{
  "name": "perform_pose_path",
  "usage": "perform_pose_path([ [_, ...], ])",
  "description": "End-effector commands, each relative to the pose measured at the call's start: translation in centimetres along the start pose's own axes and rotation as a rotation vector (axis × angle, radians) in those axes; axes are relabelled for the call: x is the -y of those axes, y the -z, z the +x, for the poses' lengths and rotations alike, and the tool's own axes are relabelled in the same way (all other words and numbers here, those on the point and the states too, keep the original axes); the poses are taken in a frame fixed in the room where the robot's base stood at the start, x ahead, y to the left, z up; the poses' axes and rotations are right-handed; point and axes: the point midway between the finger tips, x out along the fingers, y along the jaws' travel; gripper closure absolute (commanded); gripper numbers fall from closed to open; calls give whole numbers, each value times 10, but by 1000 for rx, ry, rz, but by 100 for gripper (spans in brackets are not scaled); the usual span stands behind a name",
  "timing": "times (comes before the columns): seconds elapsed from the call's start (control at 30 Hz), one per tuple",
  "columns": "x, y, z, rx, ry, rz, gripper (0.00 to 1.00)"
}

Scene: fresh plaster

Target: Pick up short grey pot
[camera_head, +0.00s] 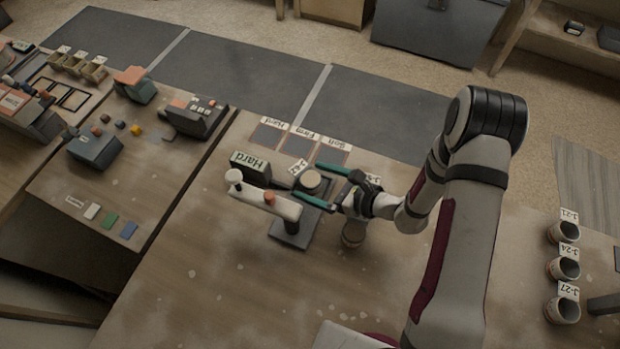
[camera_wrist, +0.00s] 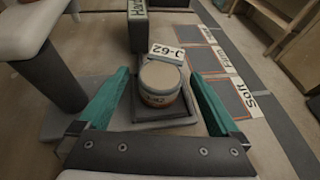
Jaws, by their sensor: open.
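A short grey pot (camera_wrist: 160,82) with a pale, flat top and a printed band stands upright in a dark square tray (camera_wrist: 178,122). It also shows in the head view (camera_head: 311,181). A card reading J-62 (camera_wrist: 167,53) stands just behind it. My gripper (camera_head: 307,181) is open, with one teal finger on each side of the pot; it also shows in the wrist view (camera_wrist: 160,77). The wrist view shows gaps between the fingers and the pot. Another pot (camera_head: 353,236) stands partly hidden beneath my wrist.
A pale tester arm (camera_head: 270,202) and a dark block marked Hard (camera_head: 250,166) stand close beside the pot. Labelled mats (camera_head: 298,145) lie behind it. Three pots with J cards (camera_head: 565,268) stand at the right edge. The table's front is mostly clear.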

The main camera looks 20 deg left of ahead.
Motion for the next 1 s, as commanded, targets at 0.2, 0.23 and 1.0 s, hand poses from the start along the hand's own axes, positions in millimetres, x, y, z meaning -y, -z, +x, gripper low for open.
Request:
perform_pose_path([
  [0.2, 0, 0, 12, 0, 0, -1, 1],
  [0.23, 0, 0, 12, 0, 0, -1, 1],
  [1.0, 0, -1, 11, 1, 0, -1, 100],
])
